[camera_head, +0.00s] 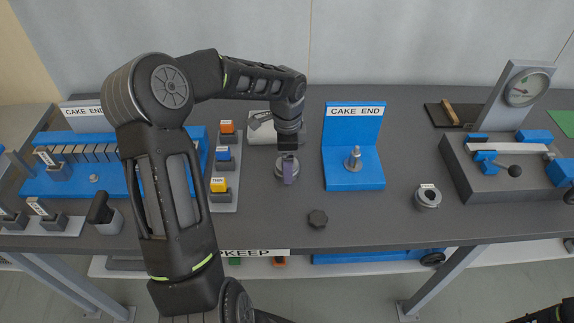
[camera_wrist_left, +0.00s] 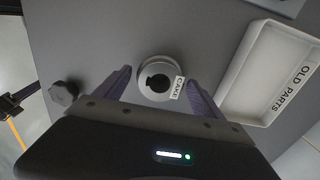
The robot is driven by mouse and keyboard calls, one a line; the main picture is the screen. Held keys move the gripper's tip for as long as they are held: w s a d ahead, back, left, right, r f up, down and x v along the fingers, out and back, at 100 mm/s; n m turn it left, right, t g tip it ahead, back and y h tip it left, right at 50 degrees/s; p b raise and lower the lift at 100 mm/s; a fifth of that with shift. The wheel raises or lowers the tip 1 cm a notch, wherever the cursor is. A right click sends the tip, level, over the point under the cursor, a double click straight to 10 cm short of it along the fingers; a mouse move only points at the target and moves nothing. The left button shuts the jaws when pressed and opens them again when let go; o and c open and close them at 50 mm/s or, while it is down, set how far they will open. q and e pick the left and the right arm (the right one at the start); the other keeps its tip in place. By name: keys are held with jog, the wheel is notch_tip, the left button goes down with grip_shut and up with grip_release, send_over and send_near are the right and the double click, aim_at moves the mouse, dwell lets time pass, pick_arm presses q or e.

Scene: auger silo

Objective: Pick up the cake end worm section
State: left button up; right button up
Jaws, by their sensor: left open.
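The worm section (camera_wrist_left: 155,84), a short grey ring with a dark bore and a label reading "CAKE", stands on the bench between the fingers of my left gripper (camera_wrist_left: 160,92) in the left wrist view. In the head view my left gripper (camera_head: 288,172) points down at this worm section (camera_head: 279,170), which it partly hides. The fingers are open, with one on each side of the ring; I cannot tell whether either touches it. The rest of the label is hard to read. My right gripper does not show clearly in either view.
The OLD PARTS tray (camera_wrist_left: 235,80) lies behind the ring. A dark knob (camera_head: 318,219) sits in front. A blue "CAKE END" stand (camera_head: 353,125) with a metal peg is to the right. Another labelled ring (camera_head: 427,197) and a gauge fixture (camera_head: 500,170) stand farther right.

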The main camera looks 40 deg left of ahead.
pick_arm(q)
jog(key=shift+f, duration=0.65)
jog(key=shift+c, duration=0.2)
grip_shut()
dwell(0.6)
